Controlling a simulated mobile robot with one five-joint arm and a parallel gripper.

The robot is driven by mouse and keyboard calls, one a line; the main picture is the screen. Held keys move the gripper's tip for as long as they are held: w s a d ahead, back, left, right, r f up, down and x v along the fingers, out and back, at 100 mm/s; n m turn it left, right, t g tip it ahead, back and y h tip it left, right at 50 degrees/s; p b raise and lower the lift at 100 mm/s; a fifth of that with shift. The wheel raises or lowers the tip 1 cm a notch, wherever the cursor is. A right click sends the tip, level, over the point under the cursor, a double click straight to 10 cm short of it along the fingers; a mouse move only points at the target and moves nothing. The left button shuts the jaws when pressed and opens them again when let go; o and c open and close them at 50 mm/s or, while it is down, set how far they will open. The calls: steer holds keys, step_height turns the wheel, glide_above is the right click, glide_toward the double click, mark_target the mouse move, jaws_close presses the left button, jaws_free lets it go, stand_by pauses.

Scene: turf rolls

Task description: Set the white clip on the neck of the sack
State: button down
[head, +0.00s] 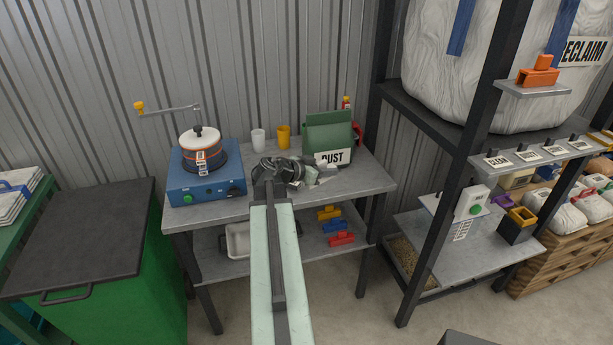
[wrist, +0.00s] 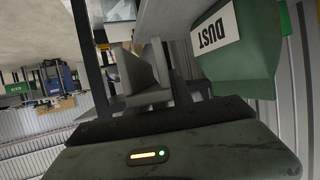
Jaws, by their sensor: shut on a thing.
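My gripper (head: 318,174) is over the grey workbench, in front of the green DUST bin. In the wrist view my gripper (wrist: 134,72) is shut on a pale, wedge-like piece (wrist: 132,70), which looks like the white clip; its shape is partly hidden by the fingers. In the head view a whitish bit of it (head: 326,170) shows at the fingertips. Several pale sacks (head: 569,217) lie on a wooden pallet at the far right, some with coloured clips at their necks. I cannot tell which sack is meant. My gripper is well away from them.
The DUST bin (head: 328,135) stands close behind my gripper. A blue machine (head: 207,187) with a pot and two cups are on the bench. Yellow, blue and red clips (head: 341,239) lie on its lower shelf. A dark rack post (head: 465,150) stands between bench and sacks.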

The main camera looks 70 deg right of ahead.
steer(key=s+a+f+b, duration=0.2)
steer(key=s+f+b, duration=0.3)
steer(key=f+b, duration=0.15)
glide_above(322, 185)
steer(key=shift+s+a+f+b, duration=0.15)
steer(key=shift+f+b, duration=0.1)
steer(key=shift+f, duration=0.2)
steer(key=shift+s+a+f+b, duration=0.1)
steer(key=shift+f+b, duration=0.1)
steer(key=shift+f, duration=0.2)
step_height(322, 185, down, 4)
steer(key=b, duration=0.4)
steer(key=shift+w+d, duration=0.15)
steer(key=shift+r, duration=0.25)
steer(key=shift+f, duration=0.15)
steer(key=c, duration=1.1)
jaws_free()
